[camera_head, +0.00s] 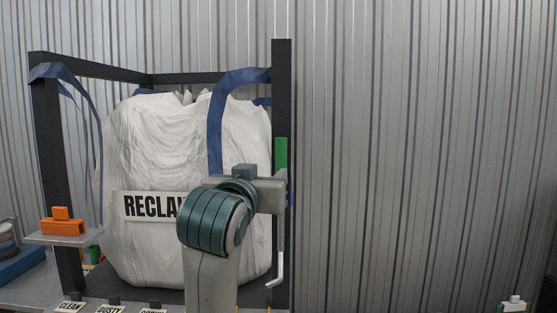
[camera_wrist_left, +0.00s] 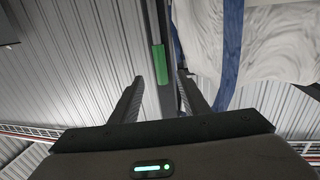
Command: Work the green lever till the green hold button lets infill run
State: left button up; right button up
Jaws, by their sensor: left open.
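A green upright bar (camera_head: 281,153), which looks like the green lever, is on the dark right post of the bag frame. In the left wrist view the green bar (camera_wrist_left: 159,64) lies just beyond the fingertips, in line with the gap between them. I cannot tell whether the fingers touch it. My left gripper (camera_wrist_left: 161,78) is open and empty, its two dark fingers apart. In the head view my left gripper (camera_head: 272,195) is at the post just below the green bar, its fingertips mostly hidden. I cannot make out a green hold button. My right gripper is not in view.
A large white bag (camera_head: 150,150) marked RECLAI… hangs in the dark frame (camera_head: 282,75) by blue straps. A pale hooked rod (camera_head: 279,265) hangs below my gripper. An orange block (camera_head: 62,227) sits on a shelf at left.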

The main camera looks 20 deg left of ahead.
aim_at(280, 163)
pick_arm(q)
jog(key=w+p, duration=0.1)
jog(key=w, duration=0.2)
jog(key=w+p, duration=0.2)
jog(key=w, duration=0.2)
jog(key=w+a+p, duration=0.1)
jog(key=w, duration=0.3)
jog(key=shift+r+p, duration=0.1)
jog(key=shift+p, duration=0.2)
jog(key=shift+w, duration=0.55)
jog(key=shift+c, duration=0.4)
grip_shut()
